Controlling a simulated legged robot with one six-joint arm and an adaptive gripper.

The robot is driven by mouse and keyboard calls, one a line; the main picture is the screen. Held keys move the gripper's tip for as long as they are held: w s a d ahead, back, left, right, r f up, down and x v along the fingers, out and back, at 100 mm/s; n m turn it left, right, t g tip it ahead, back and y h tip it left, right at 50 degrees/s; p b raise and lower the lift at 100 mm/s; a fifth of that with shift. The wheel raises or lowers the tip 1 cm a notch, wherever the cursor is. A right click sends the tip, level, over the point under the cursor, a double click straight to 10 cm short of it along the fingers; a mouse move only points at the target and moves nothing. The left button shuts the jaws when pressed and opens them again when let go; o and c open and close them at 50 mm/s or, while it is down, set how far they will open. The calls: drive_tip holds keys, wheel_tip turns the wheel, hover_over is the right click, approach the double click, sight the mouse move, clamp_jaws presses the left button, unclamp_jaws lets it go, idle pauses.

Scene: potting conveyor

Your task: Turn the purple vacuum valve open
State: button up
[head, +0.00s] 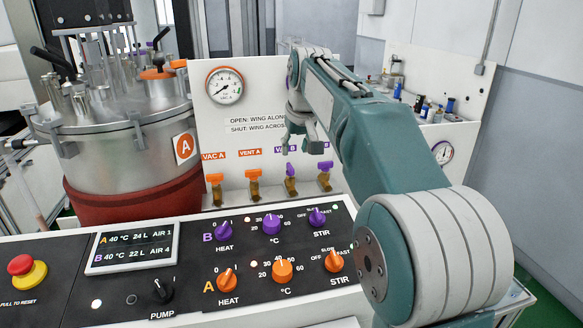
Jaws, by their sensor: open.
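The purple vacuum valve (290,172) is third from the left in a row on the white upright panel. Its label above, partly covered by my gripper, ends in B. Its purple wing looks narrower than the neighbouring wings, but its exact angle is too small to tell. My gripper (300,143) is open and empty. It hangs fingers down, above the purple valves in the picture, and appears apart from them. A panel sign (254,124) reads open for wing along and shut for wing across, partly hidden by my arm.
Orange VAC A (214,186) and VENT A (254,180) valves stand to the left, another purple valve (325,172) close on the right. A round gauge (225,85) sits above. A sloped console (200,262) with knobs lies in front, a steel vessel (120,140) at left.

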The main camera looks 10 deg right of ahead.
sight(291, 167)
drive_tip(key=x, duration=0.7)
drive_tip(key=shift+w+f, duration=0.1)
drive_tip(key=shift+f, duration=0.05)
